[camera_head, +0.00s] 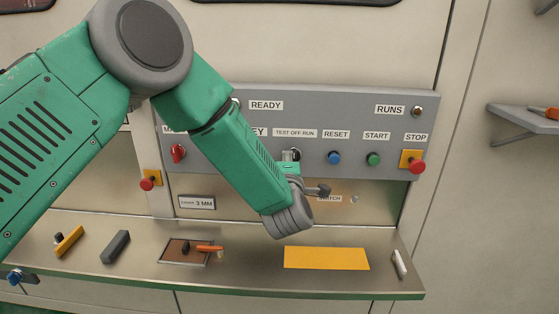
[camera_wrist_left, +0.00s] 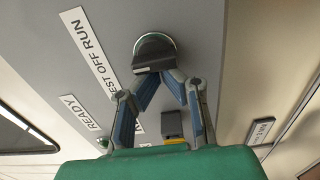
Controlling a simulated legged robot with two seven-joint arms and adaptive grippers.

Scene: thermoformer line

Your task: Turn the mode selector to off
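The mode selector (camera_head: 291,155) is a knob under the TEST OFF RUN label (camera_head: 295,133) on the grey panel, partly hidden by my left wrist in the head view. In the left wrist view, the selector (camera_wrist_left: 154,52) has a dark handle in a pale ring, beside its label (camera_wrist_left: 90,52). I cannot tell which position it points to. My left gripper (camera_wrist_left: 166,75) has its fingers drawn together, tips meeting at the lower right end of the handle. I cannot tell whether they touch or grip it. My right gripper is not in view.
The panel also has a red knob (camera_head: 178,153), a blue RESET button (camera_head: 334,157), a green START button (camera_head: 373,159) and a red STOP button (camera_head: 417,167). The ledge (camera_head: 240,277) below carries a yellow plate (camera_head: 326,258), a dark block (camera_head: 115,247) and an orange-handled tool (camera_head: 210,250).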

